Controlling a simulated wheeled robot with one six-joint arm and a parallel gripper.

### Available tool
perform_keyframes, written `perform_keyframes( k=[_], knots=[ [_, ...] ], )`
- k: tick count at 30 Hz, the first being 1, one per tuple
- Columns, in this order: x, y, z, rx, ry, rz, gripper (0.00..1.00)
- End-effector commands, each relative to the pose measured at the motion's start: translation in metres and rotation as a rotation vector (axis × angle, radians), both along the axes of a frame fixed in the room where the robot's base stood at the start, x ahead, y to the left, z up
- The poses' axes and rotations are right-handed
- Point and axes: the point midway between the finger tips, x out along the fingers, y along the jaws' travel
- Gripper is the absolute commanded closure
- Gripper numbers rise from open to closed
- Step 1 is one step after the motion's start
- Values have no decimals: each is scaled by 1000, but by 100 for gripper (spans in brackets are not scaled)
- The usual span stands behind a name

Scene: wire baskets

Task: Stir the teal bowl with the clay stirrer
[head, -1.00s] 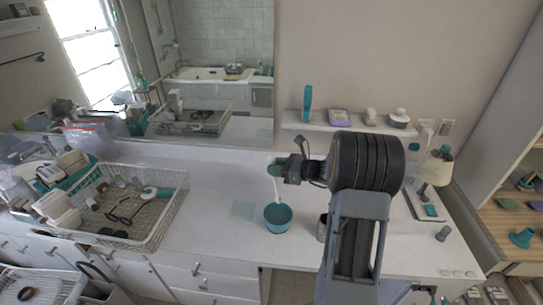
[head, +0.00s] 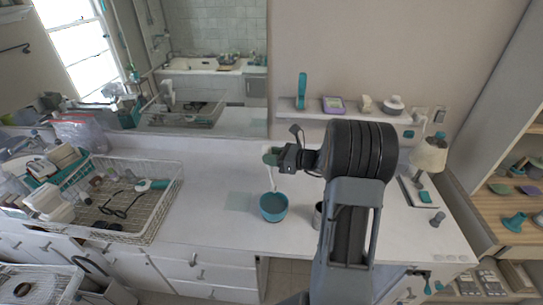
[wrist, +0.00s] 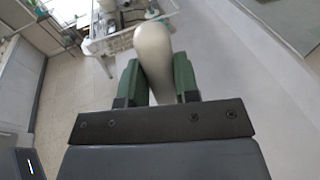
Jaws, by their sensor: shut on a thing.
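The teal bowl (head: 273,211) stands upright on the white counter, left of my arm in the head view. My gripper (head: 272,158) is above the bowl, its green fingers shut on the pale clay stirrer (head: 271,180). The stirrer hangs down from the fingers, and its lower end reaches the bowl's rim area. I cannot tell whether it touches the inside. In the wrist view, the stirrer's rounded pale end (wrist: 153,52) stands between the two green fingers of my gripper (wrist: 155,82). The bowl is not visible there.
A wire basket (head: 152,222) with dark glasses and other items stands on the counter at left. A cup (head: 318,216) is partly behind my arm. A lamp (head: 429,155) stands at right, below a wall shelf (head: 350,116).

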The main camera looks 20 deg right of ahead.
Motion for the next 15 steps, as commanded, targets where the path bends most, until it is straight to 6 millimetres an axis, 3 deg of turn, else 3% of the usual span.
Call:
perform_keyframes(
  k=[15],
  knots=[
    [0,0,-46,1,1,0,94]
  ],
)
